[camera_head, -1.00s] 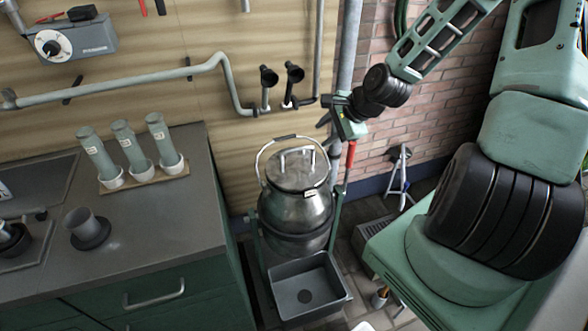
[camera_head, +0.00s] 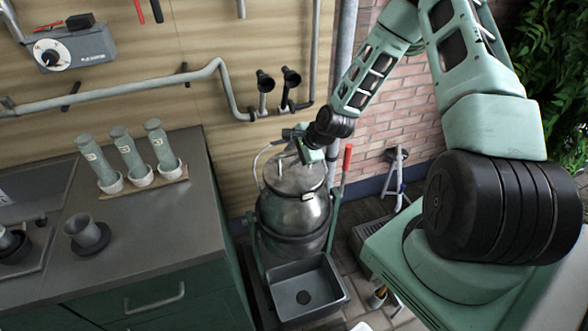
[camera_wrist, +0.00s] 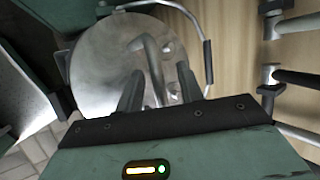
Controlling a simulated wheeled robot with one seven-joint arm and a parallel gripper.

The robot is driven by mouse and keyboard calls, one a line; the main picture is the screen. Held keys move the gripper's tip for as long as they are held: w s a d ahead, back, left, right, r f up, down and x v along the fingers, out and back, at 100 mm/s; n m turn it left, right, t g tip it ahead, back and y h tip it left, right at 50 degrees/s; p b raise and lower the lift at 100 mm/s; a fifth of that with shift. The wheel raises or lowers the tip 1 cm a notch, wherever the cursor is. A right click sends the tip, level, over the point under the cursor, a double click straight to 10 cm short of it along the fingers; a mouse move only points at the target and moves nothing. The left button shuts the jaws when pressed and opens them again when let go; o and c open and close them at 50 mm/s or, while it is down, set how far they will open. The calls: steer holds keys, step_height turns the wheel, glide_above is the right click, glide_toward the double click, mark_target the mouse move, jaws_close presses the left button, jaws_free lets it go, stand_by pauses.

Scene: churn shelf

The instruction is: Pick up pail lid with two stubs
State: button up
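The pail lid (camera_head: 283,176) is a round metal disc with two upright stubs, and it sits on top of the metal pail (camera_head: 292,217). In the wrist view the lid (camera_wrist: 100,75) fills the upper middle, with a bent stub (camera_wrist: 153,68) showing between and beyond my fingers. My gripper (camera_head: 304,155) is just above the lid's right back side. In the wrist view my gripper (camera_wrist: 158,85) has its two fingers apart with a gap between them. Whether the fingers touch a stub cannot be told.
The pail's wire handle (camera_wrist: 208,50) stands up beside the lid. A grey basin (camera_head: 304,288) is in front of the pail, and a red-gripped lever (camera_head: 347,160) rises to its right. The counter (camera_head: 150,240) at left holds several green cylinders and a cup.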

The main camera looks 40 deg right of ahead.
steer(key=shift+w+f, duration=0.3)
steer(key=shift+f, duration=0.2)
jaws_close()
stand_by(1.1)
